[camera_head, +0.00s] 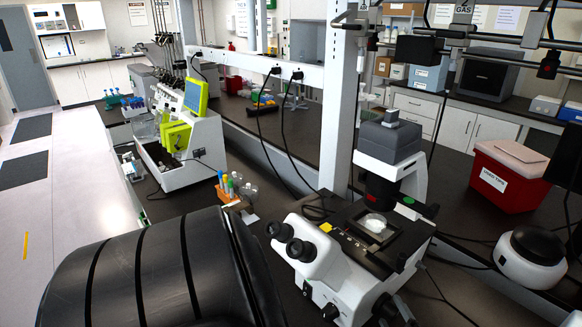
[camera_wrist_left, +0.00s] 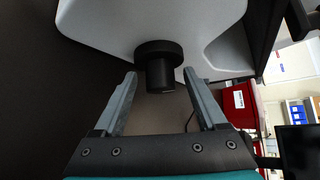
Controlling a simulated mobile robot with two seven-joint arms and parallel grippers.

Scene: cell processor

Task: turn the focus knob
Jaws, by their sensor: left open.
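The microscope (camera_head: 352,245) is white and stands on the dark bench, right of centre in the head view. Its focus knob (camera_wrist_left: 160,62) is a dark stepped cylinder sticking out of the white body (camera_wrist_left: 110,25) in the left wrist view. My left gripper (camera_wrist_left: 160,78) is open, with one grey finger on each side of the knob's narrow end. A gap shows between the knob and each finger, so it is not gripped. In the head view my black arm fills the lower left, and I cannot make out the left fingers clearly. My right gripper is not in view.
A red bin (camera_head: 503,180) and a white rounded device (camera_head: 530,258) stand right of the microscope. A tube rack (camera_head: 228,190) and a white machine with yellow-green parts (camera_head: 180,140) stand to its left. Black cables lie behind it.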

